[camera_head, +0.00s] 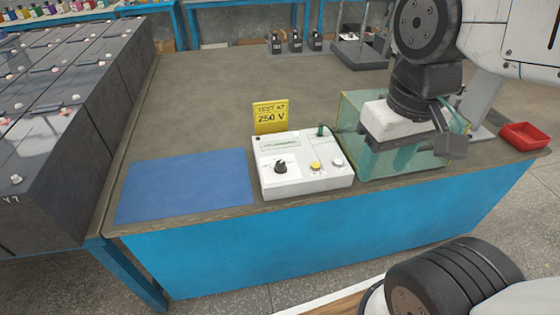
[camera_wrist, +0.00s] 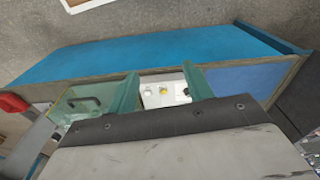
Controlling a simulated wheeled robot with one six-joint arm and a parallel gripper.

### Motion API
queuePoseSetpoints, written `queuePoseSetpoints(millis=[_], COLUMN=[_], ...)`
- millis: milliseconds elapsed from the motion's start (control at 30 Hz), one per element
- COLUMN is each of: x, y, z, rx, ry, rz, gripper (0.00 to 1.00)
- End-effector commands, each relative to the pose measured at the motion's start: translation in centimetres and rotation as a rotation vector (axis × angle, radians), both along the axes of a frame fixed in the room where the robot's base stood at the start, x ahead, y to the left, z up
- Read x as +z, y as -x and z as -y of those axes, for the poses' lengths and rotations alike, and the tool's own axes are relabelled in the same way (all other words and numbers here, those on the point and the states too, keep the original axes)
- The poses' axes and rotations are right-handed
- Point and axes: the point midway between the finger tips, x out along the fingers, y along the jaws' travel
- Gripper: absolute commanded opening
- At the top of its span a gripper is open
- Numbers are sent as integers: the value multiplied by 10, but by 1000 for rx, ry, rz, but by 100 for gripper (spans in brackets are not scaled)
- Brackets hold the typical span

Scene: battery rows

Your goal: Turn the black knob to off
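The black knob (camera_head: 280,167) sits on the left part of the top of a white tester box (camera_head: 305,184), on a pale label too small to read. Which way the knob points is hard to tell. In the wrist view the knob (camera_wrist: 187,92) shows small, right beside one green finger. A yellow button (camera_head: 315,166) and a pale button (camera_head: 338,162) are to its right. My gripper (camera_head: 405,155) is at the clear greenish box, right of the tester and apart from the knob. Its two fingers (camera_wrist: 161,80) are spread with nothing held between them.
A yellow sign reading "TEST AT 250 V" (camera_head: 271,116) stands behind the tester. A blue mat (camera_head: 187,184) lies left of it. The clear greenish box (camera_head: 349,120) stands close on its right. A red tray (camera_head: 524,136) is at the far right. Large dark batteries (camera_head: 60,150) stand left.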

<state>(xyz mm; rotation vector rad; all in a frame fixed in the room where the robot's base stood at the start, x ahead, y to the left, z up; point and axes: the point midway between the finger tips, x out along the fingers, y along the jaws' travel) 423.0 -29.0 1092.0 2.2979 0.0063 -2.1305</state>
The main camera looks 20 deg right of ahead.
Motion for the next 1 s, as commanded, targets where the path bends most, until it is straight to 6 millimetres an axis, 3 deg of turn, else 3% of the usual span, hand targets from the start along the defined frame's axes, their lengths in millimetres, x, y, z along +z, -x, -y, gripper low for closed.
queuePoseSetpoints(millis=[167, 467, 900, 1000], x=[-19, -63, -174, -188], y=[-27, -116, -256, -283], z=[-4, -21, -55, -61], rx=[24, -175, -830, -1008], ry=[3, 22, 50, 28], rz=[-132, -244, -209, -161], gripper=[52, 52, 52, 52])
